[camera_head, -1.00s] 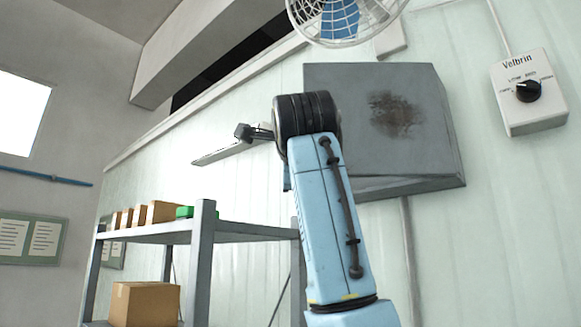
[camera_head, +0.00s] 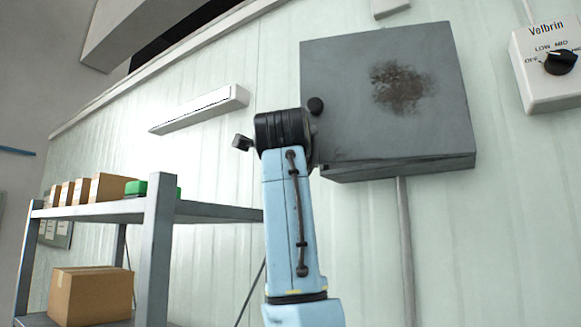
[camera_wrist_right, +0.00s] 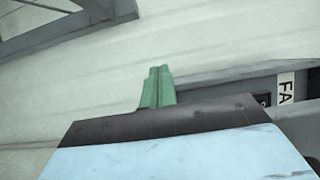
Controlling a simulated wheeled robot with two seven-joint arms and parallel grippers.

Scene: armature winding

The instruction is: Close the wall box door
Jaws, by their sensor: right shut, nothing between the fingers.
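The grey wall box (camera_head: 400,170) is on the pale wall in the head view. Its door (camera_head: 430,85) faces me, with a brown rust stain. I cannot tell whether the fingers touch the door. My left gripper is out of view.
A white control box (camera_head: 545,65) with a black dial hangs to the right. A metal shelf (camera_head: 160,240) with cardboard boxes (camera_head: 90,293) stands at the left. A long light fixture (camera_head: 200,108) is on the wall. A conduit (camera_head: 405,245) runs down below the box.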

